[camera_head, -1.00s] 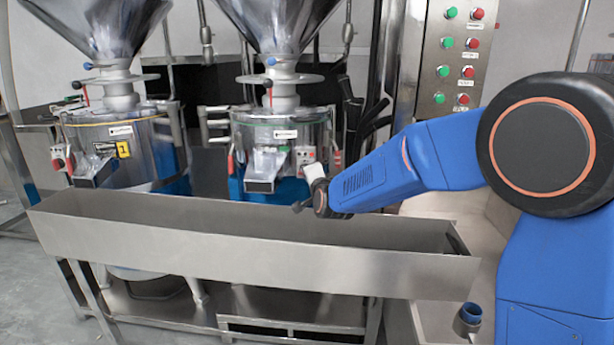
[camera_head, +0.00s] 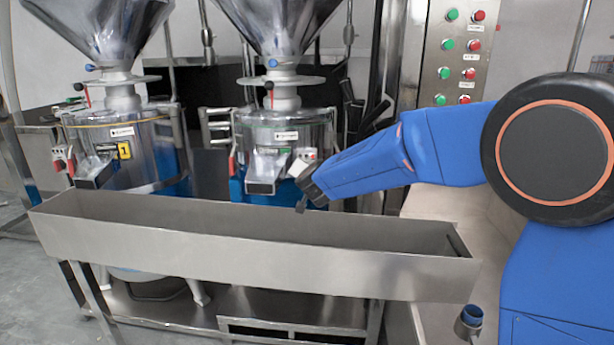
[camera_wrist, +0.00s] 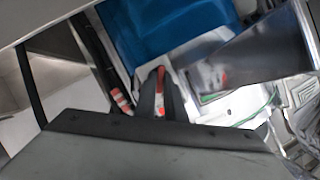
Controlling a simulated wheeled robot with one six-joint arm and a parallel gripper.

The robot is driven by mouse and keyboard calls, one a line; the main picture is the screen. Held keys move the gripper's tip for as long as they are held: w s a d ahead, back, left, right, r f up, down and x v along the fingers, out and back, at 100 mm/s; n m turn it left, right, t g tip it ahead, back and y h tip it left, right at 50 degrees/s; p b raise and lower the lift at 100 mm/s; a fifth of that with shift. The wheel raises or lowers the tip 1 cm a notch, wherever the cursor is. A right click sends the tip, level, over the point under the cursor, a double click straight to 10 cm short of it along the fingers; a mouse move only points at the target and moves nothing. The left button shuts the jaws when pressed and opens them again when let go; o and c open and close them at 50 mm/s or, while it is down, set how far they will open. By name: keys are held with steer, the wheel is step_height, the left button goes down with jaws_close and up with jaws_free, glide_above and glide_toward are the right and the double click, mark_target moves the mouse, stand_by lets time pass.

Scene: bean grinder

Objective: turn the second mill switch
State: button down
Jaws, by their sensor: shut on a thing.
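The second mill (camera_head: 283,132) is the metal drum with a funnel hopper in the middle of the head view. Its small white switch box (camera_head: 307,154) sits to the right of its spout (camera_head: 265,180). My gripper (camera_head: 298,170) is at this box and partly covers it. In the wrist view, my gripper's dark fingers (camera_wrist: 160,86) are close together around a red switch (camera_wrist: 160,74) on a white box. The switch is mostly hidden between the fingers, so its exact angle is hard to tell.
A long metal trough (camera_head: 250,247) runs in front of the mills, below my arm. The first mill (camera_head: 118,150), marked 1, stands at left. A control panel (camera_head: 455,60) with green and red buttons stands behind my arm. In the wrist view, the metal spout (camera_wrist: 260,55) is close beside my fingers.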

steer(key=shift+a+n+g+h, duration=0.15)
steer(key=shift+n+h, duration=0.6)
steer(key=shift+n, duration=0.35)
steer(key=shift+a+n+g+h, duration=0.1)
steer(key=shift+n+g+h, duration=0.05)
steer(key=shift+n+h, duration=0.8)
steer(key=shift+n, duration=0.35)
steer(key=c, duration=1.8)
jaws_free()
steer(key=shift+c, duration=0.2)
steer(key=shift+r, duration=0.1)
steer(key=v, duration=1.7)
steer(key=shift+s, duration=0.2)
